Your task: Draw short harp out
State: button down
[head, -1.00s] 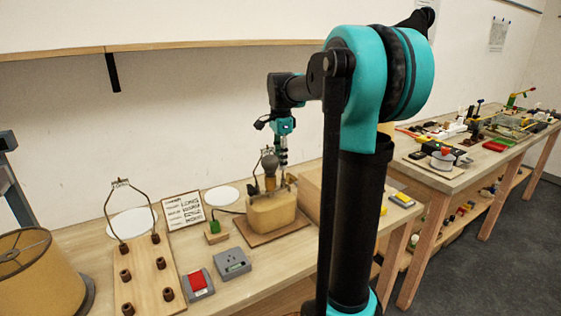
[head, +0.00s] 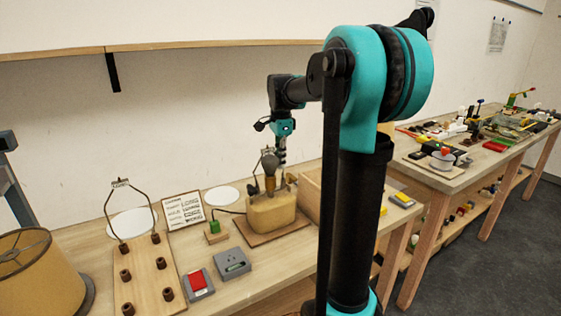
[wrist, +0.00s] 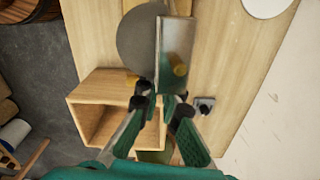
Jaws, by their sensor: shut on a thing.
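The lamp base (head: 270,212) is a tan block on a wooden board, with a grey bulb (head: 269,163) standing upright on it. My gripper (head: 281,158) is right beside the bulb, above the base. In the wrist view my gripper (wrist: 160,92) has its fingertips close together at a flat, pale, shiny plate (wrist: 174,40), which I take for part of the short harp. A grey round shape (wrist: 132,42), probably the bulb, lies beside the plate. A taller wire harp (head: 107,207) stands on a pegged board at left.
An open wooden box (wrist: 97,87) stands close beside the lamp. A lampshade (head: 40,275) is at far left.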

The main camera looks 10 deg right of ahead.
jog(key=shift+r, duration=0.65)
dwell(0.8)
jog(key=shift+r, duration=2.95)
